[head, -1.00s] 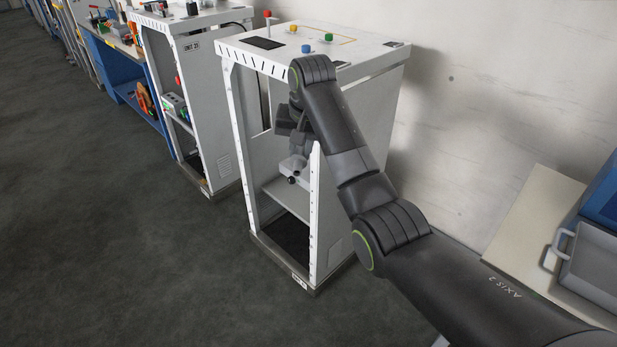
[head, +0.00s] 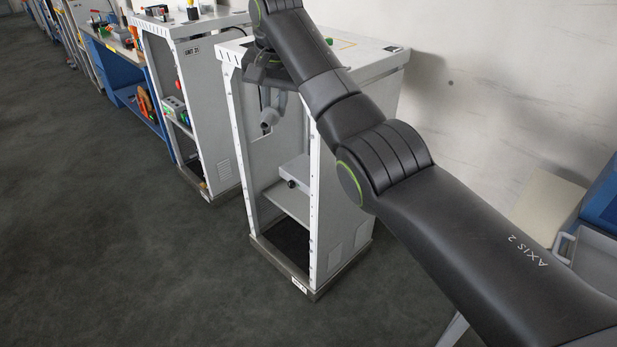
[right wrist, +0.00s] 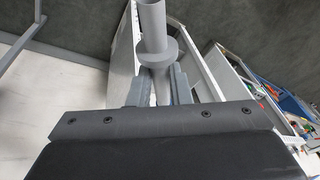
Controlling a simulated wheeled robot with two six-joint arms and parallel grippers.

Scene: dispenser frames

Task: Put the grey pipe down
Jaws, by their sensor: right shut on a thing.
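The grey pipe (head: 269,118) hangs below my right gripper (head: 270,88) at the upper front of the near white dispenser frame (head: 340,190). In the right wrist view the pipe (right wrist: 153,28) is a round tube with a wide collar. The two fingers of my right gripper (right wrist: 157,85) are shut on it just below the collar in the picture. The pipe's free end is clear of any surface in view. My left gripper is not in view.
Inside the near frame is a shelf (head: 287,203), with a pale block with a black knob (head: 295,171) above it. A second frame (head: 205,100) stands to the left. A grey tray (head: 590,262) is at the right. The dark floor (head: 110,240) in front is clear.

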